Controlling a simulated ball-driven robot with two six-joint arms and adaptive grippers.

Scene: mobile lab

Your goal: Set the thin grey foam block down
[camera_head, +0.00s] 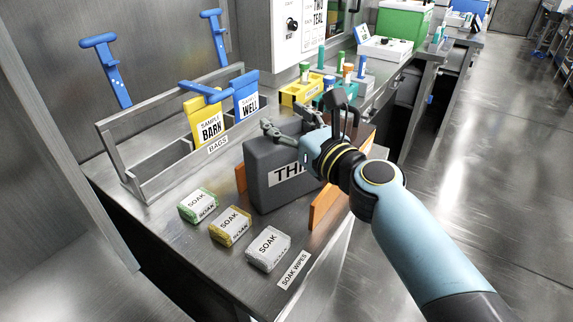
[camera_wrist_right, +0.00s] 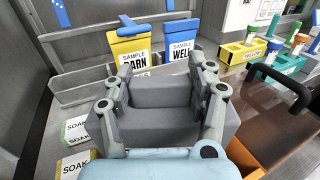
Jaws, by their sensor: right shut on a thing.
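The thin grey foam block (camera_head: 262,172), dark grey with a partly hidden white label reading "THI", stands upright above or on the metal bench. My right gripper (camera_head: 288,124) is shut on its upper part from above. In the right wrist view the fingers (camera_wrist_right: 163,82) clasp the grey block (camera_wrist_right: 160,122) from both sides. I cannot tell whether its underside touches the bench. My left gripper is not in view.
Orange panels (camera_head: 326,204) show beside the block. Three small SOAK packs (camera_head: 268,248) lie in front, by a SOAK WIPES label (camera_head: 294,270). A metal BAGS rack (camera_head: 160,178) holds yellow and blue bags behind. Coloured tube holders (camera_head: 299,92) stand farther back.

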